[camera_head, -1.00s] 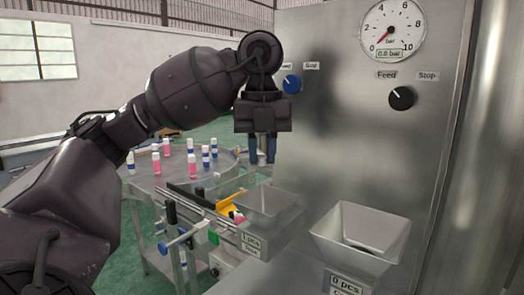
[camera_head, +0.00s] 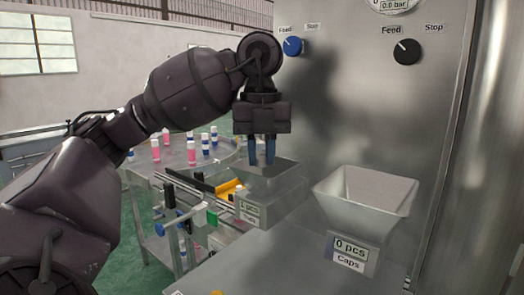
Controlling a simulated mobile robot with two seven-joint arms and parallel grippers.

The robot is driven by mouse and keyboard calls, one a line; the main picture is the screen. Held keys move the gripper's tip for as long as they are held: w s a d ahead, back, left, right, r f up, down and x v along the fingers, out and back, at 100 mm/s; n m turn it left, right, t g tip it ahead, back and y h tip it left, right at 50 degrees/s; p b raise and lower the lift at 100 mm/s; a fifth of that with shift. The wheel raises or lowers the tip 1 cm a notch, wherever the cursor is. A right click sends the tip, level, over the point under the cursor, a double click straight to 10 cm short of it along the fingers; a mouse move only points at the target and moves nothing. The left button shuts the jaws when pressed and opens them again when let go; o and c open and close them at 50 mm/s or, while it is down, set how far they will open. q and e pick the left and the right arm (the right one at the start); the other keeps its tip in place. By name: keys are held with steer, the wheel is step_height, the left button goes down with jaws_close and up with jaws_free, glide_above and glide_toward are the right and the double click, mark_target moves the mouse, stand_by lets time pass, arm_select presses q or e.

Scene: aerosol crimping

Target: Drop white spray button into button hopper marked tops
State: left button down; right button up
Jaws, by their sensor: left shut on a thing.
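My left gripper (camera_head: 262,152) points straight down, with its blue fingertips just above the mouth of the left hopper (camera_head: 282,188). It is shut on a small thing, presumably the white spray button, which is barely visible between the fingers. My right gripper is not in view.
A second hopper (camera_head: 370,207) to the right shows "0 pcs" and "Caps". Behind the left hopper, a round table (camera_head: 170,172) carries several pink and blue cans. A steel panel (camera_head: 370,100) with a blue knob (camera_head: 293,46) and a black knob (camera_head: 407,51) stands behind.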

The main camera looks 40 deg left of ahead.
arm_select(q)
steer(key=c, duration=0.9)
jaws_free()
steer(key=shift+c, duration=0.2)
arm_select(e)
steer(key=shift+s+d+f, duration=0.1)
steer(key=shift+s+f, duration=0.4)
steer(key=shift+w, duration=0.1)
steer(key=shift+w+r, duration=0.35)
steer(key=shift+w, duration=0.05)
